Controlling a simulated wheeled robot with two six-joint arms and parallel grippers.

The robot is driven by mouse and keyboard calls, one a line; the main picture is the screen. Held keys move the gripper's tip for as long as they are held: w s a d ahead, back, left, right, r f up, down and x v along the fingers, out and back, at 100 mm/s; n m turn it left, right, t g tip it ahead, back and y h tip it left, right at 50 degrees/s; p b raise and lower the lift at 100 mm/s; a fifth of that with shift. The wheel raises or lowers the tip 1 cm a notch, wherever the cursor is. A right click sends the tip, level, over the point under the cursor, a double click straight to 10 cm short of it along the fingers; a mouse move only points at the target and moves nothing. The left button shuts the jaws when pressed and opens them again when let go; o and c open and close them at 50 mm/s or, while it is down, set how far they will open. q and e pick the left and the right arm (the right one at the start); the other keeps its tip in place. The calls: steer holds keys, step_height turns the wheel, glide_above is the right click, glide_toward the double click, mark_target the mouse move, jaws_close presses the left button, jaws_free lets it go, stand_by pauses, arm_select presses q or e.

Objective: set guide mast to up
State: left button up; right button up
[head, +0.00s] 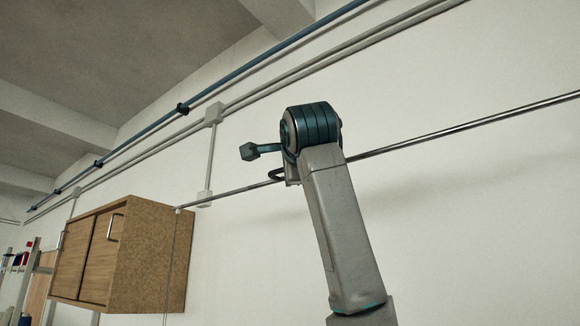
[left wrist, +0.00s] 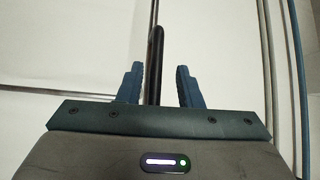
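A long thin metal rod (head: 480,124) crosses the head view, sloping down to the left to a pale end with a thin line hanging from it. I cannot tell for certain that it is the guide mast. A grey arm link of mine with a dark teal joint stands in front of it and covers part of it. In the left wrist view my left gripper (left wrist: 160,85) is open, with its blue fingers apart. A dark upright bar (left wrist: 155,50) shows between them, clear of the right finger. Contact with the left finger is unclear. My right gripper is not in view.
A wooden wall cabinet (head: 150,260) with handled doors hangs at the lower left. A blue pipe (head: 225,78) and pale conduits (head: 340,50) run along the upper wall. The wall at the right is bare apart from the rod.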

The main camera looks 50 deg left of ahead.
arm_select(q)
steer(key=b+v, duration=0.4)
steer(key=v, duration=0.6)
steer(key=shift+d, duration=0.2)
steer(key=shift+s, duration=0.1)
